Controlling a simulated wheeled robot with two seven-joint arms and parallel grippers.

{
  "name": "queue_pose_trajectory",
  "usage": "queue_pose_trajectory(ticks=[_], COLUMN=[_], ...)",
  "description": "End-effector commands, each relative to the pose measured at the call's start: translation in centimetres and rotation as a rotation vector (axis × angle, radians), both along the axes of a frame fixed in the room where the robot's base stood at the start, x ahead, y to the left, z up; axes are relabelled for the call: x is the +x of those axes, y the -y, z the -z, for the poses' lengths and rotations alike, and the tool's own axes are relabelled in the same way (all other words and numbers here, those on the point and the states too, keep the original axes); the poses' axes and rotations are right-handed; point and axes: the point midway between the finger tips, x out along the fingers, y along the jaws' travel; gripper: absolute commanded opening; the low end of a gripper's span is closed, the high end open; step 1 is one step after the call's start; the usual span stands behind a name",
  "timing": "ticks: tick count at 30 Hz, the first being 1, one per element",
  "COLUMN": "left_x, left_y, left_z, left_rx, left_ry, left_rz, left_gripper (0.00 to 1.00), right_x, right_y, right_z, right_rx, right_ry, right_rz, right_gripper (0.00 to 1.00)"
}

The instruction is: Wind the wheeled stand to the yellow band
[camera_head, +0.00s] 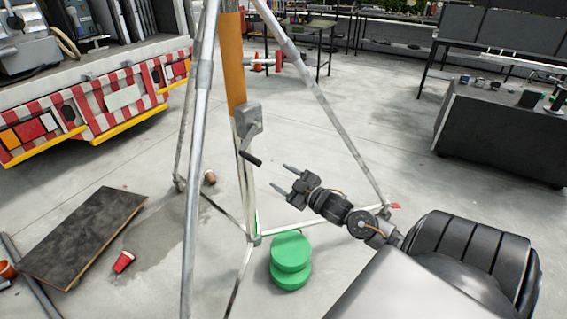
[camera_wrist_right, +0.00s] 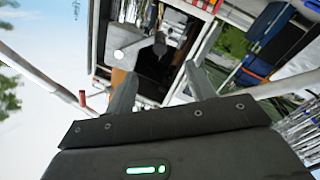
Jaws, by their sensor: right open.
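The stand's silver tripod legs (camera_head: 203,75) rise around a central column in the head view. An orange strip (camera_head: 232,60) covers the column's upper part; I cannot tell whether it is the yellow band. A grey winch box (camera_head: 248,117) sits below it, with a crank arm and dark handle (camera_head: 250,158) hanging down. The box also shows in the right wrist view (camera_wrist_right: 123,37). My right gripper (camera_head: 279,177) is open and empty, right of and slightly below the handle, apart from it. Its fingers (camera_wrist_right: 158,80) show in the wrist view. My left gripper is not in view.
Green discs (camera_head: 291,252) lie stacked by the stand's base. A dark board (camera_head: 85,236) and a red cup (camera_head: 123,262) lie on the left floor. A red-and-white striped truck (camera_head: 125,97) stands behind left. A grey cabinet (camera_head: 495,130) stands at right.

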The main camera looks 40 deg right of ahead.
Motion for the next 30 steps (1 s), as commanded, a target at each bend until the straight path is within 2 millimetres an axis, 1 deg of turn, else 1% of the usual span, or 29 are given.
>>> queue_pose_trajectory(ticks=[5, 10, 23, 25, 30], left_x=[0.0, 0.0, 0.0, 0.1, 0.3], left_y=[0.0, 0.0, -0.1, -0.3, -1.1], left_z=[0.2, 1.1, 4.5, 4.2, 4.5], left_rx=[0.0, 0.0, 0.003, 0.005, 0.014], left_ry=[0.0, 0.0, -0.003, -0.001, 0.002], left_rz=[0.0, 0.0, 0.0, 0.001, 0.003], left_gripper=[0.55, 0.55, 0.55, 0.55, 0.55], right_x=[0.2, 1.7, 8.3, 9.4, 11.7], right_y=[0.0, -0.1, -0.5, -0.6, -0.7], right_z=[-0.1, 0.1, 0.2, -0.1, 0.0], right_rx=[-0.001, -0.001, 0.0, 0.001, 0.0], right_ry=[0.003, 0.005, 0.006, 0.003, 0.003], right_rz=[-0.001, -0.001, 0.001, 0.001, 0.001], right_gripper=[0.55, 0.55, 0.55, 0.55, 0.55])
